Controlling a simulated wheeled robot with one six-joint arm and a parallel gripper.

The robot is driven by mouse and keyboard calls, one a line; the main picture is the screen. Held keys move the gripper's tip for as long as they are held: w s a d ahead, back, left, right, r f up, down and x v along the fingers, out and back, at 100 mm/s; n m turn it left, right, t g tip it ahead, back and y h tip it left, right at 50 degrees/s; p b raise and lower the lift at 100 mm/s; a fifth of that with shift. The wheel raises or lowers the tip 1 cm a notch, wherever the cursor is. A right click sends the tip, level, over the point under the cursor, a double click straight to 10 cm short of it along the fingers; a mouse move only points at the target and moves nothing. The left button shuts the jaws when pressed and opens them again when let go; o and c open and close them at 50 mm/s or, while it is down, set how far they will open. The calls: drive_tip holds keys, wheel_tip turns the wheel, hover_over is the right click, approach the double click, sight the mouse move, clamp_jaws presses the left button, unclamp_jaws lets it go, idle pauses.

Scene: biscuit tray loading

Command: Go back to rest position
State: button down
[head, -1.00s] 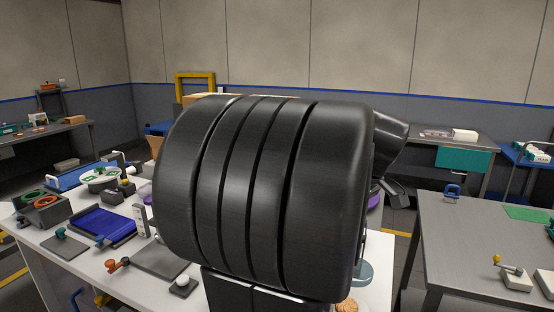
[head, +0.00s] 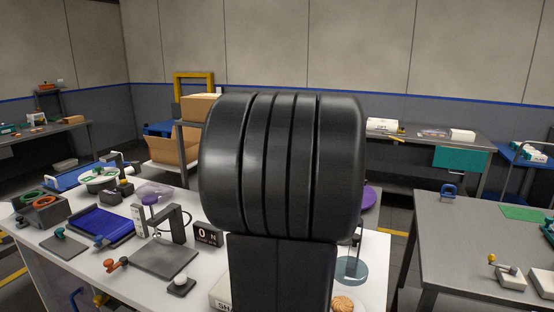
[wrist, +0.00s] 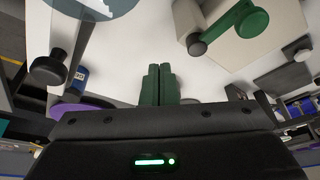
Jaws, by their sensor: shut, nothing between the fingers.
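My gripper (wrist: 158,86) shows in the wrist view, its two dark green fingers together with nothing between them. It is over the white table (head: 205,268), apart from the things around it. In the head view my black arm fills the middle and hides the gripper. A round golden biscuit (head: 342,304) is at the table's front edge, just right of my arm and partly cut off by the frame. I cannot make out the biscuit tray.
A glass-based stand (head: 352,268) and purple disc (head: 370,197) are right of my arm. A grey table (head: 450,235) stands at right across a gap.

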drive_tip(key=w+d+m+g+h+p, duration=0.1)
drive_tip(key=w+m+h, duration=0.3)
drive_tip(key=w+m, duration=0.9)
drive_tip(key=w, duration=0.2)
drive_tip(key=shift+w+d+m+p, duration=0.25)
drive_tip(key=shift+w+m+p, duration=0.1)
drive_tip(key=shift+w+m, duration=0.05)
idle(0.6)
